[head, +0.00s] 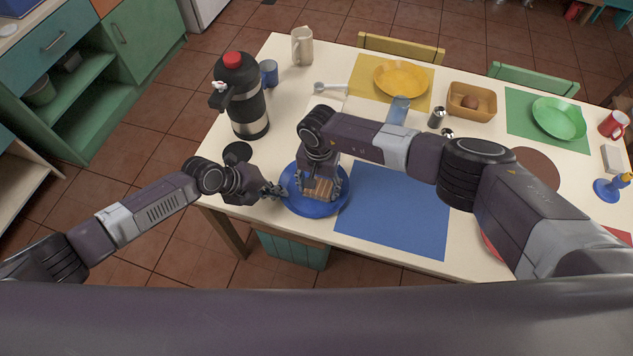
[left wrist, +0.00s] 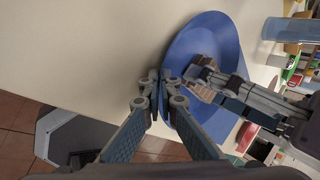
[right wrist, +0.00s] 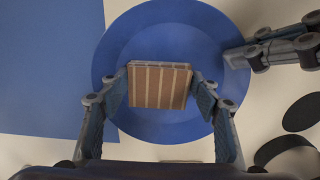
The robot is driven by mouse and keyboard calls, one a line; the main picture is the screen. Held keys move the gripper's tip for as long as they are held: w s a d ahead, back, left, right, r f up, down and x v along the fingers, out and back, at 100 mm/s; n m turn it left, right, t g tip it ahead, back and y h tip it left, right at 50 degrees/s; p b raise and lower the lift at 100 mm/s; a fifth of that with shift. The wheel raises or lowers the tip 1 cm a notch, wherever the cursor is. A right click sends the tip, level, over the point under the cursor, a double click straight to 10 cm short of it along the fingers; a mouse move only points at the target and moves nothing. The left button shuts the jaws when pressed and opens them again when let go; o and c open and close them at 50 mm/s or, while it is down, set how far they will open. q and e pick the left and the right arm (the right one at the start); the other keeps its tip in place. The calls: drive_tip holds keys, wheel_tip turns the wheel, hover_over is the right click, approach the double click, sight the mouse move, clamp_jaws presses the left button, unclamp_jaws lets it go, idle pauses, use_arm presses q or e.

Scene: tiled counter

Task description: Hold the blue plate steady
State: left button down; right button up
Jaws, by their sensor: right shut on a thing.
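The blue plate (head: 327,204) lies near the table's front edge, beside the blue placemat; it also shows in the left wrist view (left wrist: 203,48) and right wrist view (right wrist: 153,38). My left gripper (head: 277,190) is at the plate's left rim, its fingertips (left wrist: 158,78) close together; I cannot tell whether the rim is between them. My right gripper (head: 320,192) is over the plate and shut on a brown striped block (right wrist: 160,86), held between both fingers. I cannot tell whether the block touches the plate.
The blue placemat (head: 398,212) lies bare to the right of the plate. A black flask (head: 245,105) with a red cap stands behind my left gripper. A yellow plate (head: 400,79), a wooden bowl (head: 472,109) and a green plate (head: 558,119) are farther back.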

drive_tip(key=shift+r, duration=0.1)
drive_tip(key=shift+w+a+f, duration=0.1)
drive_tip(key=shift+w+f, duration=0.1)
drive_tip(key=shift+w, duration=0.1)
drive_tip(key=shift+w+a, duration=0.3)
drive_tip(key=shift+w, duration=0.6)
drive_tip(key=shift+s+d, duration=0.3)
drive_tip(key=shift+s, duration=0.45)
drive_tip(key=shift+s+d, duration=0.25)
drive_tip(key=shift+s, duration=0.45)
drive_tip(key=shift+w+a+r, duration=0.1)
drive_tip(key=shift+w+a, duration=0.15)
drive_tip(key=shift+w, duration=0.45)
drive_tip(key=shift+w+a, duration=0.25)
drive_tip(key=shift+w, duration=0.4)
drive_tip(key=shift+s, duration=0.1)
drive_tip(key=shift+s+d, duration=0.2)
drive_tip(key=shift+s, duration=0.4)
drive_tip(key=shift+s+d, duration=0.2)
drive_tip(key=shift+s, duration=0.35)
drive_tip(key=shift+w+a, duration=0.15)
drive_tip(key=shift+w, duration=0.25)
drive_tip(key=shift+w+a, duration=0.25)
drive_tip(key=shift+w, duration=0.75)
drive_tip(key=shift+s+r, duration=0.1)
drive_tip(key=shift+r, duration=3.95)
use_arm(q)
drive_tip(key=c, duration=2.1)
unclamp_jaws()
